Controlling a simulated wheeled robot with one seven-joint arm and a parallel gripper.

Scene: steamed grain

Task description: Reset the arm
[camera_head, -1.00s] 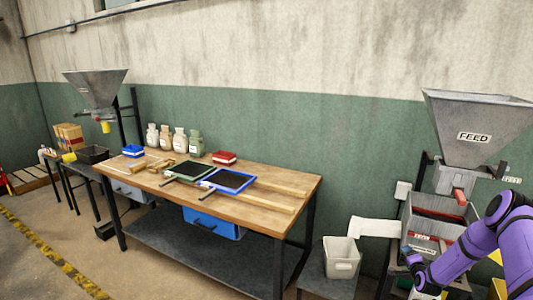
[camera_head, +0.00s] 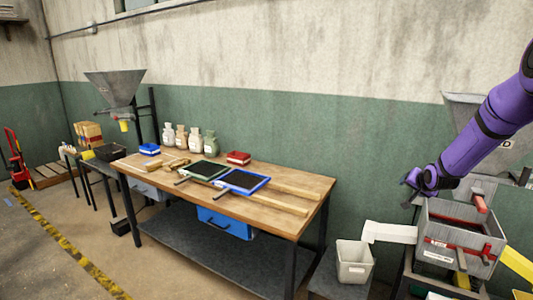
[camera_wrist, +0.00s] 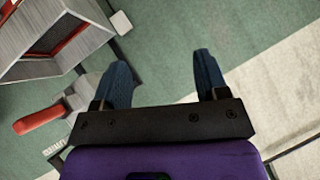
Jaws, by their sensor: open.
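My purple arm reaches in from the right in the head view, with my gripper (camera_head: 411,187) at its end, in front of the green wall and above the left side of the feed machine's box. In the wrist view, the two dark blue fingers of my gripper (camera_wrist: 165,82) stand apart with nothing between them. Behind them are the green and pale wall. The feed hopper (camera_head: 470,115) is partly hidden behind my arm.
The grey machine box (camera_head: 436,236) has a red handle (camera_head: 480,203) above it, also in the wrist view (camera_wrist: 38,119). A white bin (camera_head: 354,262) stands left of it. A wooden workbench (camera_head: 270,211) holds trays and several jars. Open wall space lies above the bench.

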